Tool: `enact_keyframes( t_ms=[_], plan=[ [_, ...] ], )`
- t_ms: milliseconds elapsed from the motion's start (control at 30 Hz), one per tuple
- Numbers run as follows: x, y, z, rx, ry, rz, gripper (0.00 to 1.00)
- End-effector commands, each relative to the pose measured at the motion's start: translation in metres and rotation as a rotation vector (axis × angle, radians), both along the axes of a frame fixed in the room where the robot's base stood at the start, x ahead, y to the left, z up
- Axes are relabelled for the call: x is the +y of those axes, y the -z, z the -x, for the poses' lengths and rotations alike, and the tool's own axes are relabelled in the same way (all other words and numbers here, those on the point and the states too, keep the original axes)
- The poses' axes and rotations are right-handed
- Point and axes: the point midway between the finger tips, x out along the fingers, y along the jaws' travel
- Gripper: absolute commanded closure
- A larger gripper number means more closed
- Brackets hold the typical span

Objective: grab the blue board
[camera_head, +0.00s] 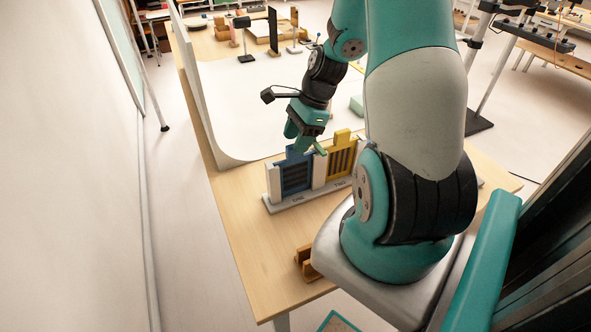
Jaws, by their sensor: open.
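The blue board (296,178) stands upright in the left slot of a white rack (290,202) on the wooden table. Its face has dark slats and a blue tab rises at its top. A yellow board (342,158) stands in the slot to its right. My gripper (304,149) is open just above the blue board, with its fingers by the top tab. I cannot tell whether the fingers touch the tab. My wrist hides part of the area behind the boards.
A curved white backdrop sheet (235,105) covers the table behind the rack. A small wooden stand (304,262) sits near the front edge. A pale green block (356,105) lies behind my arm. Small props stand at the far end. Bare table (240,215) lies left of the rack.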

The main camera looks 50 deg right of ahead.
Motion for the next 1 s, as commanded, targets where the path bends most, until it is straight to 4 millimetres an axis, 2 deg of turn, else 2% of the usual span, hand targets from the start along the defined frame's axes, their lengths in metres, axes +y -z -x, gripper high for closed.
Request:
enact_keyframes(
  t_ms=[300, 600, 667, 800, 833, 1000],
  plan=[
    [0.012, 0.041, -0.003, 0.005, -0.002, -0.003, 0.51],
    [0.013, 0.047, -0.004, 0.002, -0.001, -0.001, 0.51],
    [0.013, 0.047, -0.004, 0.002, -0.001, -0.001, 0.63],
    [0.013, 0.047, -0.004, 0.002, -0.001, -0.001, 0.95],
    [0.013, 0.047, -0.004, 0.002, -0.001, -0.001, 1.0],
    [0.013, 0.047, -0.004, 0.001, 0.001, -0.001, 1.0]
  ],
)
